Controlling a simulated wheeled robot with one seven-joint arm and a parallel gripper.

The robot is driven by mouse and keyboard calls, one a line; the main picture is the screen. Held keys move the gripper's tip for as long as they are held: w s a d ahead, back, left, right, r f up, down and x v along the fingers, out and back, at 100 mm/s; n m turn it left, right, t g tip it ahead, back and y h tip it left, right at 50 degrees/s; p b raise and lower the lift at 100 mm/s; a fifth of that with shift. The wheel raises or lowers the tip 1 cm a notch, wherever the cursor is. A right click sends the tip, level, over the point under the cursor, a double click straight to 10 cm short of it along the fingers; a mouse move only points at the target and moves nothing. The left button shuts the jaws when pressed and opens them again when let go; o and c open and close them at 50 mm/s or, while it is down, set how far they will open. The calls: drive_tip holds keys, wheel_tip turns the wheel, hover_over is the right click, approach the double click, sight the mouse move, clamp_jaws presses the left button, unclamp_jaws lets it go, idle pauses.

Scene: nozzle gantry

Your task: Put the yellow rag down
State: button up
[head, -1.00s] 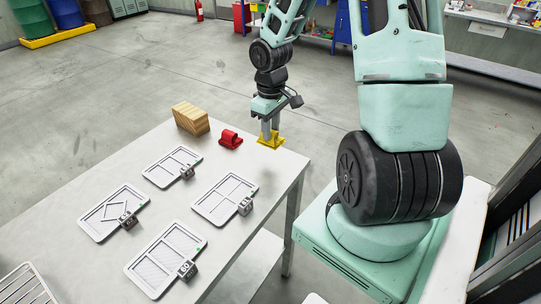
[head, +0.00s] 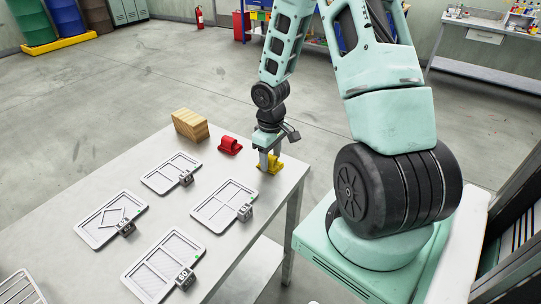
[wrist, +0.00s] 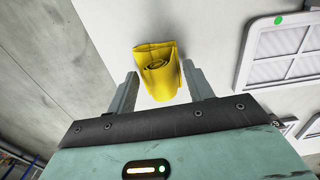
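The yellow rag (head: 273,166), folded or rolled, rests on the white table near its far right corner. In the wrist view the rag (wrist: 157,72) lies between and just beyond the fingertips. My gripper (head: 269,161) points down at the rag. In the wrist view the gripper (wrist: 160,70) has its fingers apart, with pale tabletop showing between each finger and the rag. The rag's underside is hidden.
A red object (head: 230,145) and a wooden block (head: 190,125) stand left of the rag. Several grey trays (head: 223,203) with small dark number tags cover the nearer tabletop. The table edge (head: 297,187) is close by on the right.

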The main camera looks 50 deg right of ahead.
sight(271, 156)
drive_tip(key=shift+f+b, duration=0.3)
drive_tip(key=shift+b, duration=0.2)
wheel_tip(271, 156, up, 18)
drive_tip(key=p, duration=0.2)
drive_tip(key=a+r+n, duration=0.1)
drive_tip(key=a+n, duration=0.1)
drive_tip(key=a, duration=1.2)
drive_tip(key=s+a+r+n, duration=0.1)
drive_tip(key=s+a+n, duration=0.3)
drive_tip(key=s+a, duration=1.3)
drive_tip(key=shift+a+y, duration=0.3)
drive_tip(key=shift+a, duration=0.85)
drive_tip(key=shift+w+r, duration=0.1)
